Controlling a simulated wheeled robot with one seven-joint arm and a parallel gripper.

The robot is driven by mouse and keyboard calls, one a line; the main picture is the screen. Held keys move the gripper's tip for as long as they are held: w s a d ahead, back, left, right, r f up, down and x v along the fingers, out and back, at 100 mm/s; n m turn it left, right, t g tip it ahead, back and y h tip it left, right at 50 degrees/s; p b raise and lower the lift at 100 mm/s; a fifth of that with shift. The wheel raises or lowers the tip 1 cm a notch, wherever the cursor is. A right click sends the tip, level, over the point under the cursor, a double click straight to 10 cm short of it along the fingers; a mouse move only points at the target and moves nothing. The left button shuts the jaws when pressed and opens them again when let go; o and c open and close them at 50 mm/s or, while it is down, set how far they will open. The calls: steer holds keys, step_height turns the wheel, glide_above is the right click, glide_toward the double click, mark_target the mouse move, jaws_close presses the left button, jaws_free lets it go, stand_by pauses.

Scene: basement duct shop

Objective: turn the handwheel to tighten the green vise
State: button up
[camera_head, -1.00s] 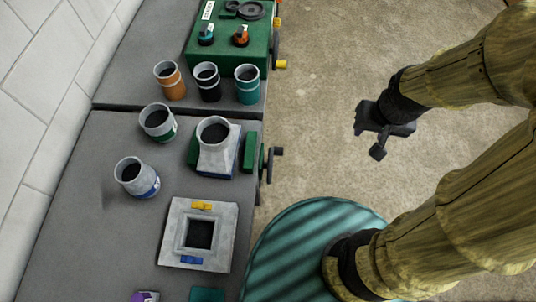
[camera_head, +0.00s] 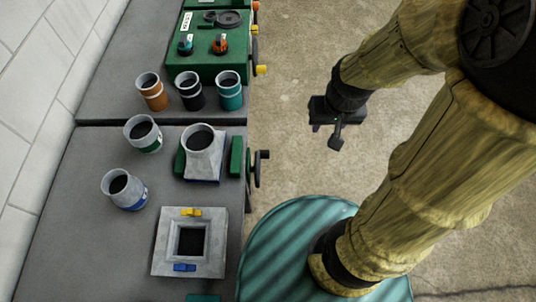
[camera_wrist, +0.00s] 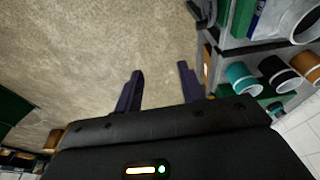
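The green vise (camera_head: 237,157) sits at the right edge of the grey bench, with a grey duct piece (camera_head: 203,155) between its jaws. Its dark handwheel (camera_head: 256,168) sticks out to the right, past the bench edge. My gripper (camera_head: 336,138) is over open floor, to the right of the handwheel and clearly apart from it. In the wrist view, the two dark fingers (camera_wrist: 160,92) stand apart with only floor between them. A dark part, likely the handwheel, shows at the bench edge in the wrist view, partly cut off.
Grey duct fittings stand left of the vise, and a square flanged plate (camera_head: 162,251) lies in front. Orange, black and teal-banded cups (camera_head: 230,95) stand behind, near a green machine (camera_head: 205,62).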

step_height(320, 180, down, 19)
steer(key=w+m+g+y+b, duration=0.25)
steer(key=m+g+b, duration=0.25)
steer(key=b, duration=0.5)
steer(key=m+t+y+b, duration=0.3)
steer(key=m+y+b, duration=0.8)
steer(key=y+b, duration=0.5)
glide_toward(268, 154)
steer(key=d+f, duration=0.1)
steer(key=d, duration=0.7)
steer(key=shift+w+a+f+h, duration=0.1)
steer(key=shift+w+a+h, duration=0.05)
steer(key=shift+w+h, duration=0.1)
steer(key=shift+a, duration=0.1)
steer(key=a, duration=1.7)
steer(key=shift+w+a, duration=0.15)
steer(key=shift+w, duration=0.1)
jaws_close()
